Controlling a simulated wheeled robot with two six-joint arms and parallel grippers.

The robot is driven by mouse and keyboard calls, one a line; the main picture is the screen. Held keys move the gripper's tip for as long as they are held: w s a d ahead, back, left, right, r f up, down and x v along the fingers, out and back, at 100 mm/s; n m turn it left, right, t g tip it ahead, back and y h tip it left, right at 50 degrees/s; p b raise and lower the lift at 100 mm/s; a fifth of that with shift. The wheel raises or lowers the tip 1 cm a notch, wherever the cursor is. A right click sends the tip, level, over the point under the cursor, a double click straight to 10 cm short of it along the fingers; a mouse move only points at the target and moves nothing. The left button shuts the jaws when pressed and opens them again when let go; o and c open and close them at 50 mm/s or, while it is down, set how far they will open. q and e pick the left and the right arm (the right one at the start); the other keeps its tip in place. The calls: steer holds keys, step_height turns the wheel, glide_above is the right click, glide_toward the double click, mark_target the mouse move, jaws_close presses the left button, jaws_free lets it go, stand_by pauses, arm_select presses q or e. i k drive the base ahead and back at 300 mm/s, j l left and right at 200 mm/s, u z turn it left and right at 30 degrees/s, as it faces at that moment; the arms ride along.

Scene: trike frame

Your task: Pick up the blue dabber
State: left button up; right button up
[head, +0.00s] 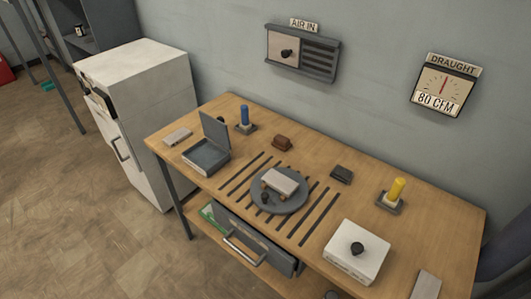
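The blue dabber (245,115) stands upright on a small dark base near the back left of the wooden table, close to the wall. It is just behind and to the right of an open grey box (206,156) with its lid raised. Neither of my grippers shows in the head view.
A yellow dabber (397,189) stands at the right on the wooden table (330,213). A round grey plate (289,204) bearing a pale block, dark slots, a brown block (282,142) and a white knobbed box (356,252) share the tabletop. A white cabinet (150,120) stands left.

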mark_target(244, 124)
steer(key=j+z, duration=0.1)
steer(key=z, duration=0.25)
steer(key=i+j+z, duration=0.1)
steer(key=z, duration=0.3)
steer(key=j+z, duration=0.15)
steer(key=z, duration=0.2)
steer(key=j+z, duration=0.2)
steer(key=j, duration=0.3)
steer(key=j+z, duration=0.15)
steer(key=j, duration=0.35)
steer(key=j+z, duration=0.2)
steer(key=j, duration=0.3)
steer(key=k+j+z, duration=0.15)
steer(key=j, duration=0.3)
steer(key=k+j+z, duration=0.2)
steer(key=j, duration=0.3)
steer(key=i, duration=0.1)
